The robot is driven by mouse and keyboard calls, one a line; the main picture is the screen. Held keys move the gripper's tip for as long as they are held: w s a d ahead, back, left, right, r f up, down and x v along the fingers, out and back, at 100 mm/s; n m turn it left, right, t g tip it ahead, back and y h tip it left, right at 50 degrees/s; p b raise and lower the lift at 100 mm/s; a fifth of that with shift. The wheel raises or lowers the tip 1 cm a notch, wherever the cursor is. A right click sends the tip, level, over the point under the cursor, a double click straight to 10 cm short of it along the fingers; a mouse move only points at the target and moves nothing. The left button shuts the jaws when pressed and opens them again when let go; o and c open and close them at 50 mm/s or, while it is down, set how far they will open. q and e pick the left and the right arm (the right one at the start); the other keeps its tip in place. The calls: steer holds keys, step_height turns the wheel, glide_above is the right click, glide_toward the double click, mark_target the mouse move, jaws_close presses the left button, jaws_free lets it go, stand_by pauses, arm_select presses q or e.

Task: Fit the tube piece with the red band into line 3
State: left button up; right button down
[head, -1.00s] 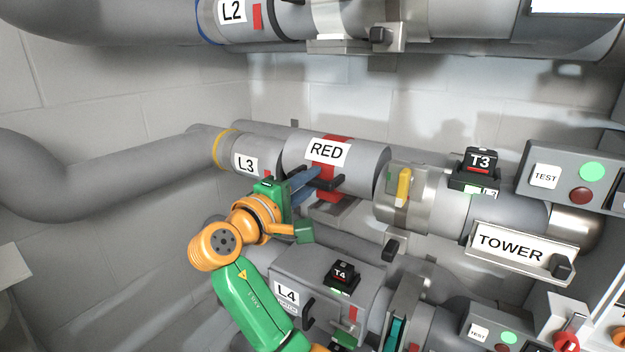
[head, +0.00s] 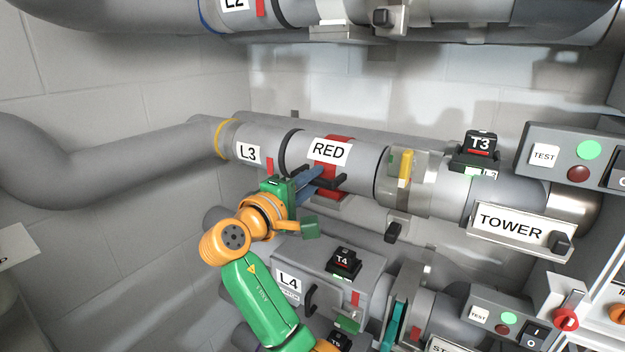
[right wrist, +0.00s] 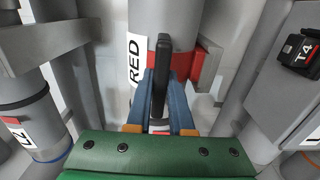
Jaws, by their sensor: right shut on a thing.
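The grey tube piece with the red band (head: 358,160) bears the label RED and lies in line with line 3, between the pipe end labelled L3 (head: 246,155) on the left and the clear collar with a yellow latch (head: 404,168) on the right. Dark rings show at both of its ends. My right gripper (head: 320,180) is shut on its black handle; in the right wrist view the blue fingers (right wrist: 160,100) straddle the handle (right wrist: 161,75) in front of the red band (right wrist: 207,66). My left gripper is not in view.
A T3 box (head: 479,152) and TOWER sign (head: 511,230) sit to the right, with a TEST panel (head: 565,165). Line 4 with its L4 box (head: 318,275) runs just below, close to my arm. Line 2 (head: 300,12) runs above.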

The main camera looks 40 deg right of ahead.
steer(key=c, duration=0.7)
jaws_free()
steer(key=shift+a+f, duration=0.1)
steer(key=shift+f, duration=0.1)
steer(key=b+v, duration=0.4)
steer(key=v, duration=0.3)
steer(key=shift+r, duration=0.1)
